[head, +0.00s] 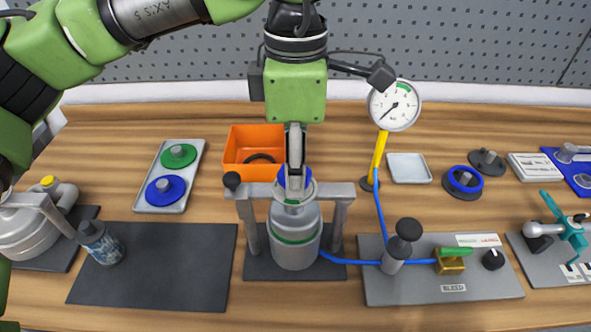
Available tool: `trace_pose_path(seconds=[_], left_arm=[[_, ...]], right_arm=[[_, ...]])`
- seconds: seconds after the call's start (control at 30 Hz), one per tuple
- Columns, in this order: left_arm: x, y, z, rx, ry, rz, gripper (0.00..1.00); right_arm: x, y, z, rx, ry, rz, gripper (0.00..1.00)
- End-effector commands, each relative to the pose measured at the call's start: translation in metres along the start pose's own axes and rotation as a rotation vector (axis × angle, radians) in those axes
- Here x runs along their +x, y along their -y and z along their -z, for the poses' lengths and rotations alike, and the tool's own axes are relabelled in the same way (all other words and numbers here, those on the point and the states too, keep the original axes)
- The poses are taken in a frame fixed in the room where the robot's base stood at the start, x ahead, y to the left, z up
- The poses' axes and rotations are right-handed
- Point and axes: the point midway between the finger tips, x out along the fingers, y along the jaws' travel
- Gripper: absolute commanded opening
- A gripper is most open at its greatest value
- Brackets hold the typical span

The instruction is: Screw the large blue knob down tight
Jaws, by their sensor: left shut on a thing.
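The blue knob (282,182) sits at the top of the grey drum (296,245), which stands in a grey frame (342,206). My left gripper (295,172) points straight down over the drum and is shut on this knob. The gripper's fingers hide most of the knob, so only blue edges show on both sides. I cannot tell how far down the knob sits. My right gripper is not in view.
An orange bin (236,148) stands just behind the frame. A tray (198,158) with green and blue discs is at left. The gauge (395,105) on a yellow post and the black-knobbed valve plate (440,289) stand close at right. The dark mat (170,270) has bare room.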

Motion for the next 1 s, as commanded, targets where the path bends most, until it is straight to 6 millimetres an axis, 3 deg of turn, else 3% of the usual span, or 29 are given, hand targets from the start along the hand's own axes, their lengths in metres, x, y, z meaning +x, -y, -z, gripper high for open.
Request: trace_pose_path(seconds=[0.4, 0.97, 1.0], left_arm=[[-0.003, -0.0005, -0.001, 0.188, 0.006, -0.006, 0.12], [-0.0047, -0.001, -0.0009, 0.212, 0.007, -0.009, 0.12], [-0.0048, -0.0011, -0.0009, 0.212, 0.007, -0.009, 0.44]], right_arm=[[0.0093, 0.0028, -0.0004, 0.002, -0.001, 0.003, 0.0], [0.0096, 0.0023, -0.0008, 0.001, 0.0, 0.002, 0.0], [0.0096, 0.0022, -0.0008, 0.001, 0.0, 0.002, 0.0]])
